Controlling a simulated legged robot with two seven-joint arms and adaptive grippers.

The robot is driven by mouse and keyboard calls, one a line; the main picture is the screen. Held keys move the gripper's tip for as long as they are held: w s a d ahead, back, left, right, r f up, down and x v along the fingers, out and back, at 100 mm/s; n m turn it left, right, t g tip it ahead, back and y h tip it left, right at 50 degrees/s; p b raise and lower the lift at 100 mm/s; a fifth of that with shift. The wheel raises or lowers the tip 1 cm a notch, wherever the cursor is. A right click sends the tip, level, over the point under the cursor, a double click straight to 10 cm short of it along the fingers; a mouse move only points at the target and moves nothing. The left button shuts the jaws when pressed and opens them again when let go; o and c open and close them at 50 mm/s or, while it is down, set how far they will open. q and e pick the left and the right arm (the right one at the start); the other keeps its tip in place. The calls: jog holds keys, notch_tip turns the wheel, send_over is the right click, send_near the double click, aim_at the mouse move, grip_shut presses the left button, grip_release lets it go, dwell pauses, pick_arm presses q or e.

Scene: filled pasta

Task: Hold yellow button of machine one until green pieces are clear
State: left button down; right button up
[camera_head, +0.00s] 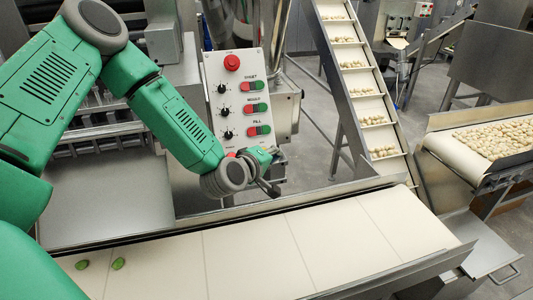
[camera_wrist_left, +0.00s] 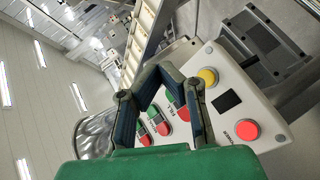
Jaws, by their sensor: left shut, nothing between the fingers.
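The machine's control panel (camera_head: 213,95) faces me in the head view, its lower end hidden behind my left gripper (camera_head: 270,180). The gripper is shut and empty in front of that lower end. In the left wrist view the shut fingers (camera_wrist_left: 160,72) reach over the panel, and the yellow button (camera_wrist_left: 208,77) shows to their right, not covered by them. I cannot tell whether they touch the panel. Two green pieces, one (camera_head: 81,265) and another (camera_head: 118,263), lie on the left end of the white conveyor belt (camera_head: 300,245). My right gripper is not in view.
The panel also has a red knob (camera_head: 232,62) at the top, black dials and red-green switches. A red button (camera_wrist_left: 246,130) and a dark display (camera_wrist_left: 227,101) sit near the yellow button. An inclined conveyor (camera_head: 345,50) carries pale pieces. Another belt (camera_head: 455,150) holds many more.

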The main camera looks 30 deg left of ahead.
pick_arm(q)
jog(key=w+a+f+b, duration=0.4)
jog(key=a, duration=0.1)
jog(key=shift+w+a+f, duration=0.15)
jog(key=shift+a, duration=0.2)
jog(key=shift+a, duration=0.2)
jog(key=shift+d, duration=0.15)
dwell(0.6)
jog(key=shift+f, duration=0.1)
dwell(0.4)
jog(key=shift+w+a, duration=0.2)
jog(key=shift+a, duration=0.1)
